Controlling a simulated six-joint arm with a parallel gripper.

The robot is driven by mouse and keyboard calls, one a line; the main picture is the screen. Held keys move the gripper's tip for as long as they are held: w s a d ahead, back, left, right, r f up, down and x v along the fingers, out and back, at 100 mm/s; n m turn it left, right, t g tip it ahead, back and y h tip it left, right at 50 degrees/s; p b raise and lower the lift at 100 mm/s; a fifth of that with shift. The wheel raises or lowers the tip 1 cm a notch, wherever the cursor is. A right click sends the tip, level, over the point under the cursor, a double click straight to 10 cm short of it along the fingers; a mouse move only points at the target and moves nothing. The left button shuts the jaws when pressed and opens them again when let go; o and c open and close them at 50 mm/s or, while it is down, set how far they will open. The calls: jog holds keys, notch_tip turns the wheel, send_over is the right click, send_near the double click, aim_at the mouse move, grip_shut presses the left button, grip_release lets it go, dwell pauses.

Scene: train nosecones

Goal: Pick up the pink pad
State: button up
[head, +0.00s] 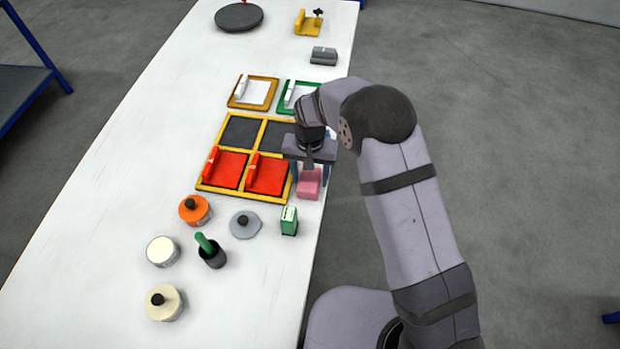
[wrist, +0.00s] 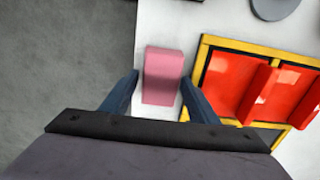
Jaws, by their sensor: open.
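The pink pad (head: 310,184) is a small block on the white table near its right edge, just right of the yellow-framed tray. It also shows in the wrist view (wrist: 162,77), upper middle. My gripper (head: 310,168) is over the pad, pointing down. In the wrist view the two blue fingers (wrist: 160,92) are apart, one on each side of the pad's near end, with gaps visible. I cannot tell the exact height of the fingertips over the table. The arm hides part of the area behind the pad.
The yellow-framed tray (head: 207,187) with two red pieces (head: 268,175) stands close left of the pad. A green box (head: 289,221) and a grey lidded disc (head: 245,224) are in front. Several jars stand front left. The table edge is close on the right.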

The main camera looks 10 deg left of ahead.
aim_at(310, 179)
jog(key=shift+f, duration=0.15)
jog(key=c, duration=0.8)
jog(key=shift+c, duration=0.2)
notch_tip(310, 179, up, 10)
jog(key=b, duration=0.3)
jog(key=shift+b, duration=0.35)
